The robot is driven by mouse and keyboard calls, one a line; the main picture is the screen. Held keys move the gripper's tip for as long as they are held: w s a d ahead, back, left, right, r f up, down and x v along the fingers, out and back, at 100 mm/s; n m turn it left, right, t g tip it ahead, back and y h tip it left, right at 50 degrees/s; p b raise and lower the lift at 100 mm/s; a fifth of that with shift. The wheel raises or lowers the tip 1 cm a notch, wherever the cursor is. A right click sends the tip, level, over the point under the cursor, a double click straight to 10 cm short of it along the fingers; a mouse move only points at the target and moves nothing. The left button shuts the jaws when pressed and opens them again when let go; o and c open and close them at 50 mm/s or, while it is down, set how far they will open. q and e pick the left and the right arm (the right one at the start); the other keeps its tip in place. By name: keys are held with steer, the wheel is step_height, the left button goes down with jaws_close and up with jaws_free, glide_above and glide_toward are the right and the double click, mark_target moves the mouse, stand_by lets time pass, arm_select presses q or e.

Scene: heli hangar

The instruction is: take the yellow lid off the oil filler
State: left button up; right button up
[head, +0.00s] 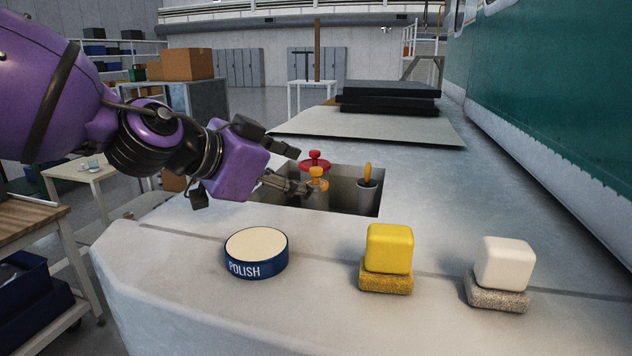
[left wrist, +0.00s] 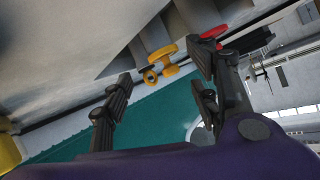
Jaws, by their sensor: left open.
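The yellow lid (head: 318,180), a disc with a knob, sits on the oil filler in a recess of the grey deck. My left gripper (head: 299,170) is open, just left of the lid in the head view, its fingers pointing towards it. In the left wrist view the yellow lid (left wrist: 162,51) shows between the two spread fingers (left wrist: 161,66). I see no contact, though the exact gap is hard to judge. The filler's lower part is mostly hidden in the recess. My right gripper is not in view.
A red lid (head: 315,162) stands close behind the yellow one. A yellow-handled stick (head: 367,174) in a grey tube stands to the right in the recess. A polish tin (head: 256,253), a yellow block (head: 389,248) and a white block (head: 505,263) on sponges stand in front.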

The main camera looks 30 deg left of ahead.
mark_target(316, 180)
arm_select(q)
steer(key=x, duration=0.4)
steer(key=shift+a+b, duration=0.3)
steer(key=shift+b, duration=0.1)
steer(key=shift+w+d, duration=0.1)
steer(key=shift+w, duration=0.15)
steer(key=c, duration=0.8)
